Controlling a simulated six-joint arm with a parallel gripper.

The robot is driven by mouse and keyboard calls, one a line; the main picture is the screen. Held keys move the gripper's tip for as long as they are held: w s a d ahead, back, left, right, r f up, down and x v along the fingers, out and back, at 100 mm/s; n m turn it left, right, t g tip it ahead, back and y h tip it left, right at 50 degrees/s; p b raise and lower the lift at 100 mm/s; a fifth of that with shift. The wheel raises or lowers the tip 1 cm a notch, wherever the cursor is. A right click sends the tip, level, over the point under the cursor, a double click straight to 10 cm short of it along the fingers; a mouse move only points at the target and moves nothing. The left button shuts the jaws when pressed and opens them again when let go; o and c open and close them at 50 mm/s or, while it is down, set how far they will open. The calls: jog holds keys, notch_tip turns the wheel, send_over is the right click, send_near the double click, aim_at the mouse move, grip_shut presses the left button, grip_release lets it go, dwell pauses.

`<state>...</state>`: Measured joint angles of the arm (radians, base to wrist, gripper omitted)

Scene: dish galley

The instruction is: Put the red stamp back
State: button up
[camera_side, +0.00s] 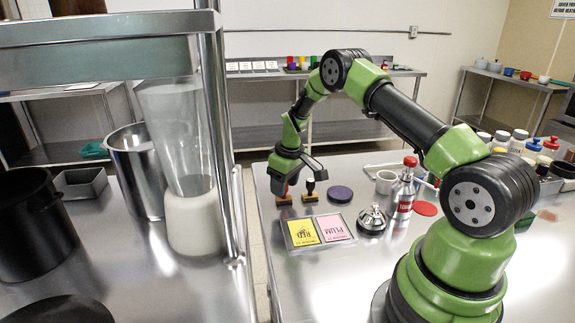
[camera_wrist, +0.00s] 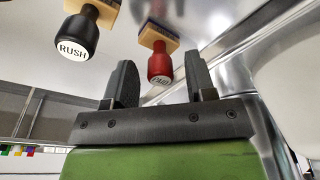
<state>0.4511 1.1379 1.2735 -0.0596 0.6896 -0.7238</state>
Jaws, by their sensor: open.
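In the side view my gripper (camera_side: 294,176) is low over the stamps and partly hides the red handle. Whether the fingers reach down around the handle is hard to tell. A black stamp (camera_wrist: 76,36) marked RUSH stands beside it.
A dark purple round pad (camera_side: 340,194) lies right of the stamps. In front is a tray with a yellow RED card (camera_side: 303,232) and a pink PLUM card (camera_side: 333,228). A bell (camera_side: 372,219), a bottle (camera_side: 402,196) and a red disc (camera_side: 425,209) are further right.

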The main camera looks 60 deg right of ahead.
jog(key=s+a+r+m+t, duration=0.15)
jog(key=a+r, duration=0.25)
jog(key=r, duration=0.6)
jog(key=s+a+r+n, duration=0.1)
jog(key=s+a+r, duration=0.2)
jog(key=r, duration=0.8)
jog(key=s+a+r+m+t+y, duration=0.1)
jog(key=s+a+r+t, duration=0.1)
jog(key=s+a, duration=0.4)
jog(key=s+a+r+m+t+y, duration=0.1)
jog(key=s+a+r, duration=0.3)
jog(key=s, duration=0.9)
jog(key=a+m+t, duration=0.1)
jog(key=a, duration=0.2)
jog(key=shift+s+r, duration=0.2)
jog(key=shift+s, duration=0.05)
